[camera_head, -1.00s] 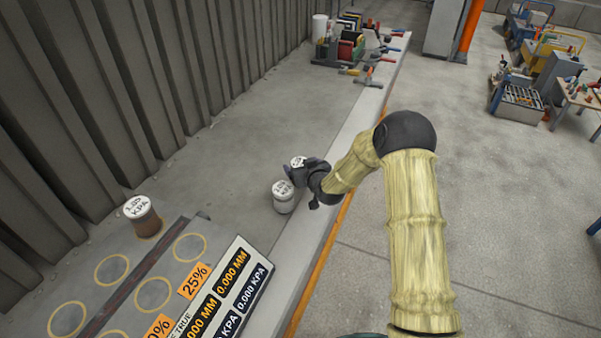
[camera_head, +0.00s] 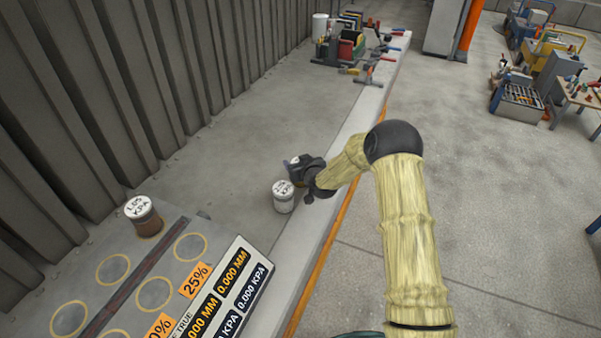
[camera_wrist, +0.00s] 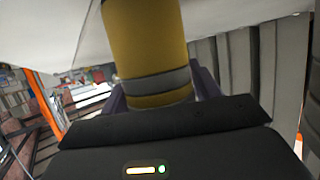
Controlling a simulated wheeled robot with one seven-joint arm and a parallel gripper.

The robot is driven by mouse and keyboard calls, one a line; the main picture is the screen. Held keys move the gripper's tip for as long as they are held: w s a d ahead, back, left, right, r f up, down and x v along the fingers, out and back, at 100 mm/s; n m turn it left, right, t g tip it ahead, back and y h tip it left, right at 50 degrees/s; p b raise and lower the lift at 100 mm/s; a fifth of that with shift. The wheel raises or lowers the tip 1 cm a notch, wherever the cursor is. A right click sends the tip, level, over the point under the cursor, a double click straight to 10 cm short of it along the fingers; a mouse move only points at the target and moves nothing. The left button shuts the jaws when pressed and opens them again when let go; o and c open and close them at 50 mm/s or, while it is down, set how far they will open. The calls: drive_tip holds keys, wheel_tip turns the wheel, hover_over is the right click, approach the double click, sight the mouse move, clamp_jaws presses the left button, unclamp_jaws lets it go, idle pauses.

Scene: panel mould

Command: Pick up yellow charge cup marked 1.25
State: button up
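A yellow cup (camera_wrist: 147,40) with a grey band fills the top middle of the wrist view. It sits between the two dark purple fingers of my gripper (camera_wrist: 160,85), which appear closed on its sides. Its marking cannot be read. In the head view my gripper (camera_head: 298,170) is just above and behind a white-grey cup (camera_head: 283,198) with a marked lid. Only a small pale bit of the held cup shows there, the rest hidden by the gripper. A brown cup (camera_head: 144,217) with a white lid marked 1.05 KPA stands at left.
A grey panel with yellow rings (camera_head: 112,269) and a display board (camera_head: 232,292) lie at front left. A corrugated wall (camera_head: 110,90) runs along the left. Tools and clamps (camera_head: 350,45) stand at the far end of the ledge. The middle ledge is clear.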

drive_tip(key=shift+r, duration=0.1)
drive_tip(key=c, duration=0.8)
drive_tip(key=shift+r+b, duration=0.8)
drive_tip(key=shift+r, duration=4.2)
